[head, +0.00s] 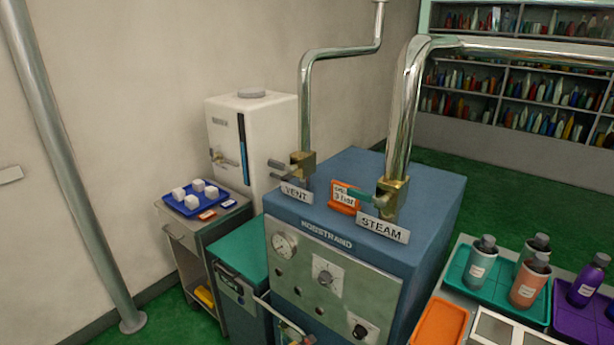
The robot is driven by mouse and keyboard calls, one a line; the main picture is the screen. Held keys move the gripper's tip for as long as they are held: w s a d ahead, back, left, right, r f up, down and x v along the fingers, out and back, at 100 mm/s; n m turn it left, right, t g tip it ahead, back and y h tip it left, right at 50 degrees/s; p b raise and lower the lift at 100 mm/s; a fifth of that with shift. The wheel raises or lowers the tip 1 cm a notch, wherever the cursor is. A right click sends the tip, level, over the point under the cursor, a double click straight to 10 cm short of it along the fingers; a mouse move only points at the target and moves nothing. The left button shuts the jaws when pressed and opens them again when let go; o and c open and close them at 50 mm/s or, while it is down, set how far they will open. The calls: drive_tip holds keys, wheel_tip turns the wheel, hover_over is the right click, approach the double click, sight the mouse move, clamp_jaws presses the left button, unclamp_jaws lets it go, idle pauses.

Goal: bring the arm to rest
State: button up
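Neither my arm nor my gripper shows in the head view, so its pose and whether it holds anything are hidden. The blue sleeve applicator machine (424,215) stands in the middle, with a gauge (285,246) and dials on its front. Its VENT valve (302,165) and STEAM valve (391,195) sit on top under steel pipes. An orange card (344,197) stands between them.
Left of the machine are a teal-topped cabinet (240,251), a grey cart with a blue tray (183,207) of white blocks, and a white tank (270,123). Bottles stand on a teal tray (458,272) and a purple tray (570,323) at right. Green floor lies behind.

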drive_tip(key=s+d+r+n+g+y+p, duration=0.3)
drive_tip(key=s+d+g+y, duration=0.3)
drive_tip(key=s+d+g, duration=0.55)
drive_tip(key=s+d+r+m+t+y+p, duration=0.2)
drive_tip(key=d+r, duration=0.3)
drive_tip(key=r, duration=0.4)
drive_tip(key=s+d+r+m+t+y+p, duration=0.1)
drive_tip(key=d+r+m+t, duration=0.3)
drive_tip(key=r, duration=0.5)
drive_tip(key=shift+s+d+r+m+y+p, duration=0.15)
drive_tip(key=shift+s+d+m+y+p, duration=0.25)
drive_tip(key=shift+m+y+p, duration=0.25)
